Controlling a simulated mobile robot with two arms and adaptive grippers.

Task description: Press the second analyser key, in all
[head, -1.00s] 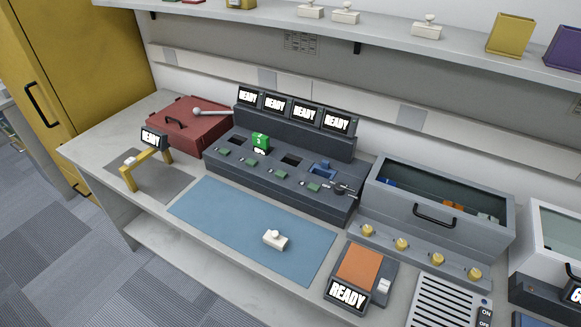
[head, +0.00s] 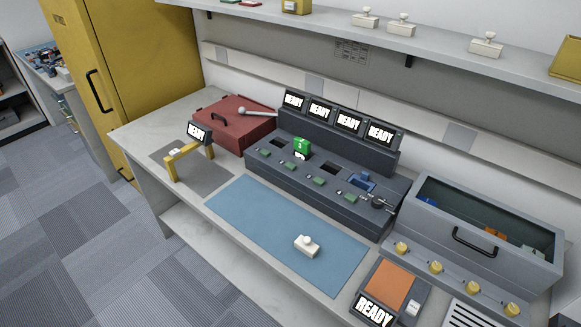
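A dark console (head: 330,190) with a row of bays stands on the bench; no label names it as the analyser. The small screens above, such as the second one (head: 319,111), read READY. A blue piece (head: 362,181) sits at the right bay. Neither of my grippers is in view.
A blue mat (head: 265,225) with a white knobbed piece (head: 307,246) lies in front. A red case (head: 232,125) and yellow arch (head: 184,161) are left. A grey bin (head: 480,243) and orange-topped READY unit (head: 390,279) are right. A shelf (head: 340,25) overhangs behind.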

